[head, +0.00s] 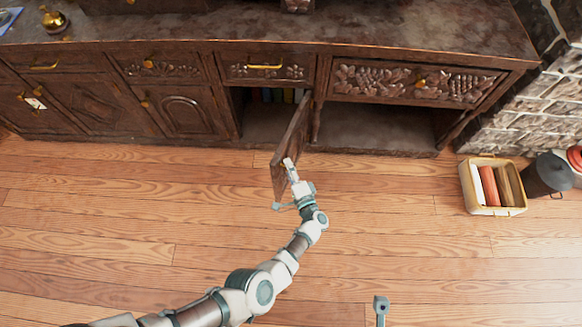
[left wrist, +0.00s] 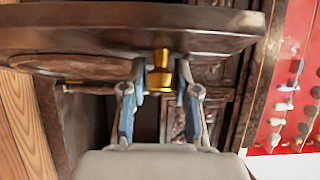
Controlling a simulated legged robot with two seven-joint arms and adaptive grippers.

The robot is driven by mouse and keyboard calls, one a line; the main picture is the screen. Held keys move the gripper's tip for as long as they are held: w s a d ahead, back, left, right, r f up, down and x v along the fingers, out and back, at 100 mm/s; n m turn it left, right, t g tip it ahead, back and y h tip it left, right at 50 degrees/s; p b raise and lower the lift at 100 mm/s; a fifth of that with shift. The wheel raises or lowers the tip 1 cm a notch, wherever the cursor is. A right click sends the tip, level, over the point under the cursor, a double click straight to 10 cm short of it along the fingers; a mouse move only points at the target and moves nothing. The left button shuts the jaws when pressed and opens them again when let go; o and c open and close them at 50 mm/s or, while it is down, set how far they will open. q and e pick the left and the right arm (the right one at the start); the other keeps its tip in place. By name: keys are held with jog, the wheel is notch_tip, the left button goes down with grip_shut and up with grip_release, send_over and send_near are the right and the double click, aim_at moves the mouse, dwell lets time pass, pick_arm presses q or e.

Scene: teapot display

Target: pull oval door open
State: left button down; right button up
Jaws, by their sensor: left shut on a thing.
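The dark wooden door (head: 287,150) stands swung out from the cabinet, well open, with its edge toward me. My left gripper (head: 291,168) is at the door's near end. In the left wrist view the door (left wrist: 110,30) spans the top, and its brass knob (left wrist: 160,72) is between the fingers of my left gripper (left wrist: 160,85), which is shut on it. The open compartment (head: 262,125) behind the door shows several book spines at its back. My right gripper is not in view; only a small grey part of mine shows at the bottom edge of the head view.
The dark sideboard (head: 230,40) has carved drawers and other closed doors on the left. An open bay (head: 375,128) lies right of the door. A yellow basket (head: 467,190) with books and a dark pot (head: 548,175) stand at the right. The wooden floor in front is clear.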

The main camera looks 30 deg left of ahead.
pick_arm(q)
jog(key=shift+s+d+f, duration=0.1)
jog(key=shift+f, duration=0.25)
jog(key=c, duration=0.9)
grip_release()
jog(key=shift+d+f, duration=0.1)
jog(key=shift+d, duration=0.2)
jog(key=shift+a+r, duration=0.1)
jog(key=shift+r, duration=0.1)
jog(key=shift+s+r, duration=0.1)
jog(key=v, duration=1.1)
jog(key=shift+s+d+f, duration=0.1)
jog(key=shift+d+f, duration=0.1)
jog(key=shift+d, duration=0.25)
